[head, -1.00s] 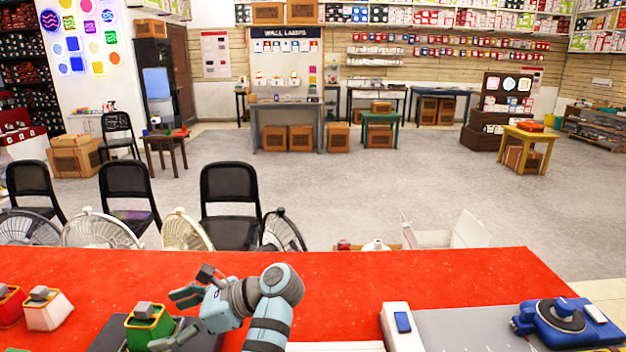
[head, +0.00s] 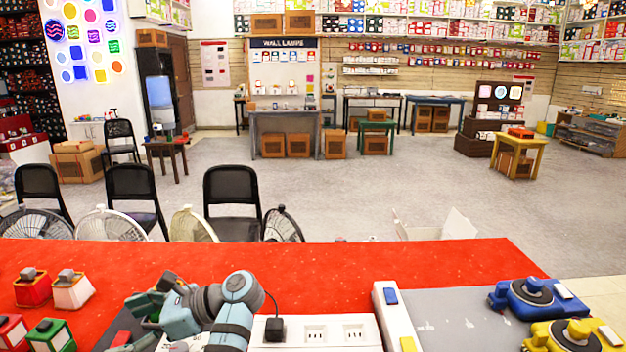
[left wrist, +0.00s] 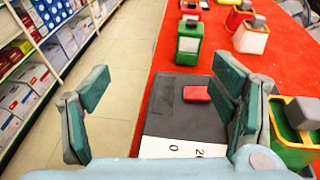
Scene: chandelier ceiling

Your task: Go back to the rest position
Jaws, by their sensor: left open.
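My left gripper (head: 152,305) is at the left of the red-topped table, over a dark weighing plate (head: 112,325). In the left wrist view its two fingers (left wrist: 165,108) are wide apart with nothing between them. The dark plate (left wrist: 182,112) lies below, with a small red block (left wrist: 196,94) on it and a white strip with digits at its near end. A green-and-yellow box with a grey knob (left wrist: 300,145) stands just outside the right finger. My right gripper is not in view.
Red-and-white boxes (head: 72,292) and a green box (head: 52,335) stand at the left. A white socket strip with a black plug (head: 275,329) lies near the front. A blue device (head: 538,300) and a yellow device (head: 575,336) are at the right. The table's back middle is clear.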

